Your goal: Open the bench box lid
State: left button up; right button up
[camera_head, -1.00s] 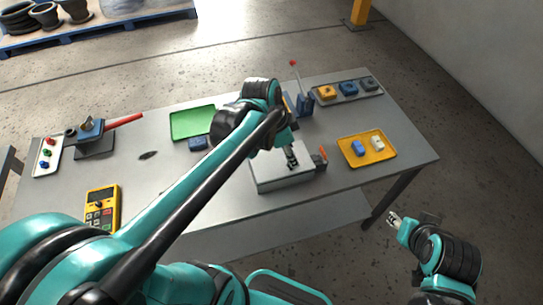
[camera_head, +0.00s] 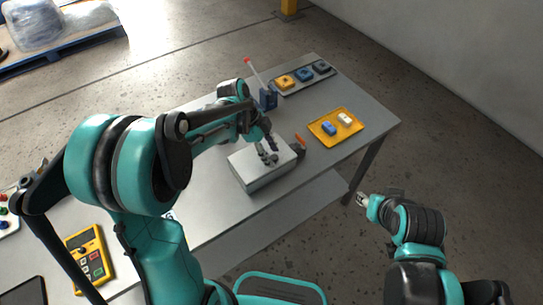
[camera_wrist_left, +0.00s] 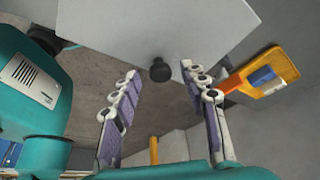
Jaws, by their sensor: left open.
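The bench box (camera_head: 262,180) is a pale grey box on the table, with its flat lid (camera_head: 245,158) looking closed. My left gripper (camera_head: 268,157) is over the lid, its arm coming in from the left and covering part of the box. In the left wrist view, a pale panel shows with a black round knob (camera_wrist_left: 160,71). The two fingers of the left gripper (camera_wrist_left: 160,95) are spread, with the knob between their lines near the tips. Contact cannot be seen. My right gripper (camera_head: 362,199) is off the table's right edge, too small to read.
An orange-handled dark part (camera_head: 298,148) stands close beside the box's right side. A yellow tray (camera_head: 318,136) with blue and white blocks lies further right. A yellow meter (camera_head: 88,258) lies at the left front.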

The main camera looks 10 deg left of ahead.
pick_arm(q)
jog(key=shift+d+f, duration=0.2)
jog(key=shift+f, duration=0.2)
grip_shut()
jog(key=shift+a+r, duration=0.1)
jog(key=shift+r, duration=0.1)
